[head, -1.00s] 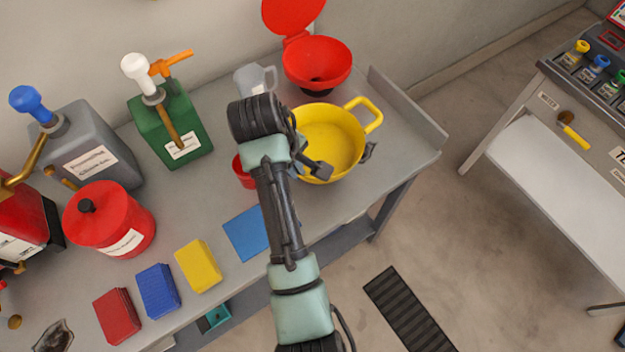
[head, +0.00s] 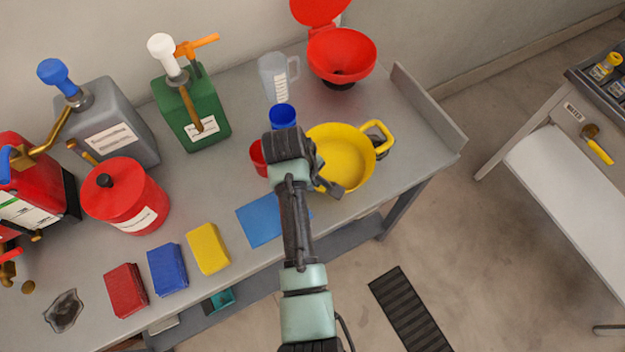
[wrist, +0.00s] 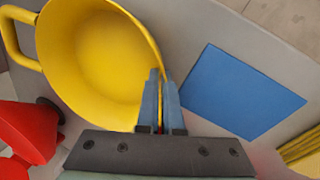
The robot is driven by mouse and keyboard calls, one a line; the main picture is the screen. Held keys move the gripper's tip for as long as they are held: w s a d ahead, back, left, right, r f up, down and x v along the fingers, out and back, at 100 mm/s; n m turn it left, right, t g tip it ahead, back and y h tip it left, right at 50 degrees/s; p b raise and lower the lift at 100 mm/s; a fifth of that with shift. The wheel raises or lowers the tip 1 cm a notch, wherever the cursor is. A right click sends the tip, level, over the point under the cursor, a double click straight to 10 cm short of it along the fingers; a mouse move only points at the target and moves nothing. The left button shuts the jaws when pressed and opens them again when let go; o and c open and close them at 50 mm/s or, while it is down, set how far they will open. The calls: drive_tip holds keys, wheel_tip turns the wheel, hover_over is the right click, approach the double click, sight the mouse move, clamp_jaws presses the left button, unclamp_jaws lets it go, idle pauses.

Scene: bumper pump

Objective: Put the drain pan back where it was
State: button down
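The drain pan is the yellow round pan (head: 345,160) with a loop handle, at the right part of the workbench in the head view. It fills the upper left of the wrist view (wrist: 95,60). My gripper (head: 325,187) is at its near-left rim. In the wrist view my two fingers (wrist: 161,95) stand close together with the yellow rim between them, so they are shut on the pan. I cannot tell whether the pan touches the bench or hangs slightly above it.
The bench (head: 420,130) holds a red funnel (head: 345,50), a clear jug (head: 275,77), a blue cup (head: 284,116), a red cup (head: 257,158) and a blue mat (head: 256,222). A raised lip (head: 428,105) bounds the right end.

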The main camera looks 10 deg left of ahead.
drive_tip(key=c, duration=1.1)
unclamp_jaws()
drive_tip(key=shift+r, duration=0.1)
drive_tip(key=v, duration=1.2)
drive_tip(key=w+r+m+t+y, duration=0.1)
drive_tip(key=w+r+m+t, duration=0.1)
drive_tip(key=w+r+t, duration=0.45)
drive_tip(key=w+r+m+t+y, duration=0.1)
drive_tip(key=w+r, duration=0.2)
drive_tip(key=r, duration=0.7)
wheel_tip(320, 180, up, 16)
drive_tip(key=w+m+t+y, duration=0.1)
drive_tip(key=m+t, duration=0.2)
drive_tip(key=t, duration=0.3)
drive_tip(key=s+d+r+m+t, duration=0.1)
drive_tip(key=s+d+r+t, duration=0.1)
drive_tip(key=s+r, duration=0.3)
drive_tip(key=s+d+r+m+t, duration=0.2)
drive_tip(key=s+r+t, duration=0.3)
drive_tip(key=r, duration=0.7)
drive_tip(key=s+d+r+m+t+h, duration=0.1)
drive_tip(key=s+r+t, duration=0.3)
drive_tip(key=r, duration=0.5)
drive_tip(key=shift+s+d+r+m+t+p, duration=0.15)
drive_tip(key=shift+s+d+m+t+p, duration=0.2)
drive_tip(key=shift+s+d, duration=0.35)
